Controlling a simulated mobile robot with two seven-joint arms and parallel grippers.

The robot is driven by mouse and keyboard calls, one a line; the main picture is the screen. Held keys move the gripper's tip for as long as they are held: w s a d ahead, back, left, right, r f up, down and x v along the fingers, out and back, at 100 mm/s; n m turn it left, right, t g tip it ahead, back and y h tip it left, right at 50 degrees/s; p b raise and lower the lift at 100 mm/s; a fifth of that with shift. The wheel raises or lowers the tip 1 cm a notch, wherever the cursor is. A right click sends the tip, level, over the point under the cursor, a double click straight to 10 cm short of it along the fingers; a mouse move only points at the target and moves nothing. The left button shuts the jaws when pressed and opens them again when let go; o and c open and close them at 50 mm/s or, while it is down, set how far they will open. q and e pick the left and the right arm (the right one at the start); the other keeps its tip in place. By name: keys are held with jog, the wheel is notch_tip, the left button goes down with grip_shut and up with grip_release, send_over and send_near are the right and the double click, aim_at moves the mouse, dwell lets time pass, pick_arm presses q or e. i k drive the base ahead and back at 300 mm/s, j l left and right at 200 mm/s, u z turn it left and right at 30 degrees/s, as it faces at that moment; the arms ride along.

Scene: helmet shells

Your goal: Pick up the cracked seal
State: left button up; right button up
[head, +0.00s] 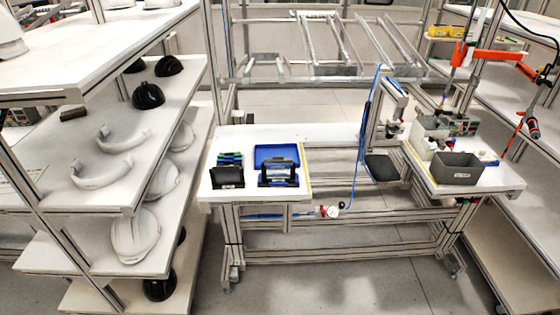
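I cannot pick out a cracked seal for certain at this distance. Two white curved bands, a farther one (117,138) and a nearer one (100,172), lie on the middle level of the left shelf rack; no crack is clear on them. On the central white workbench stand a small black holder (229,178) with green and blue pieces and an open blue case (277,156) with a dark front. Their contents are too small to make out. Neither of my grippers is in view.
The left shelf rack (128,200) also holds black shells (148,95) and white helmets (136,236). A dark grey bin (459,168) stands on the right bench end. An orange arm (490,58) hangs above it. The workbench (335,135) has bare space; grey floor (330,290) lies in front.

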aim_at(276, 159)
jog(key=u, duration=0.4)
jog(key=l+u, duration=0.15)
jog(key=u, duration=0.2)
jog(key=l+u, duration=0.1)
jog(key=u, duration=0.3)
jog(key=l+u, duration=0.4)
jog(key=k+l+u, duration=0.1)
jog(key=l+u, duration=0.25)
jog(key=l, duration=0.25)
jog(key=k+l+u, duration=0.1)
jog(key=l, duration=0.25)
jog(key=k+l+u, duration=0.1)
jog(key=l, duration=0.25)
jog(key=k+l+u, duration=0.1)
jog(key=l, duration=0.25)
jog(key=k, duration=0.05)
